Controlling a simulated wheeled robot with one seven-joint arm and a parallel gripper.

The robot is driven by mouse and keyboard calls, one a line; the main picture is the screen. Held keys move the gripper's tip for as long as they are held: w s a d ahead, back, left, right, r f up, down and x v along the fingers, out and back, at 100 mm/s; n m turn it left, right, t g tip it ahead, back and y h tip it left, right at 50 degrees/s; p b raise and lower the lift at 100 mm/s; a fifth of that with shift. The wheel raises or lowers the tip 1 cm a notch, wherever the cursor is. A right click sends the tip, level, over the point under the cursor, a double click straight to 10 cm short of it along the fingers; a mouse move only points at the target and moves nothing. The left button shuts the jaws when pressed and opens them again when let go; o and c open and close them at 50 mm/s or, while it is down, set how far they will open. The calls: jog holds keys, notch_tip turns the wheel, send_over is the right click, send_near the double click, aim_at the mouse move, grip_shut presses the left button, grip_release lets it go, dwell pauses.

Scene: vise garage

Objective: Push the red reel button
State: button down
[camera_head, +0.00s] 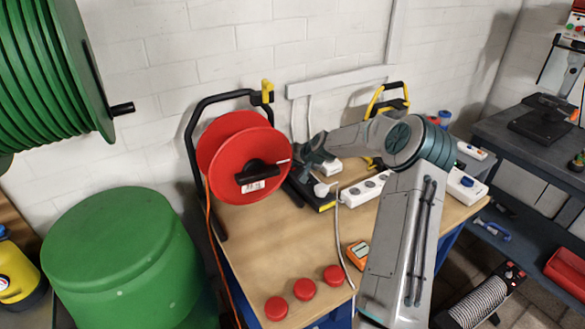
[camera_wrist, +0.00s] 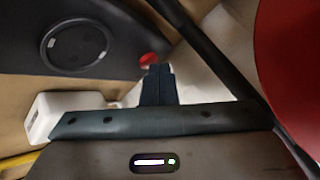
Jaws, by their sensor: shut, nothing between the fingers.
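A red cable reel (camera_head: 222,150) with a black frame stands on the workbench, left of my arm in the head view. My gripper (camera_head: 296,165) is low beside the reel's right side, and its tips are partly hidden there. In the wrist view my gripper (camera_wrist: 158,70) is shut and empty. A small red button (camera_wrist: 148,59) shows just beyond its fingertips, at the edge of a dark panel (camera_wrist: 25,40). I cannot tell whether the tips touch it. The red reel disc (camera_wrist: 285,70) fills the right edge. The button cannot be made out in the head view.
A white socket block (camera_wrist: 45,112) is close to my gripper's left. In the head view a white power strip (camera_head: 365,189), an orange meter (camera_head: 358,252) and three red round pieces (camera_head: 305,289) lie on the wooden bench (camera_head: 250,235). A black-and-yellow stand (camera_head: 388,100) is behind my arm.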

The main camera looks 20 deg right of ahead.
jog(key=shift+r, duration=0.65)
jog(key=shift+r+p, duration=1)
jog(key=shift+r, duration=1.55)
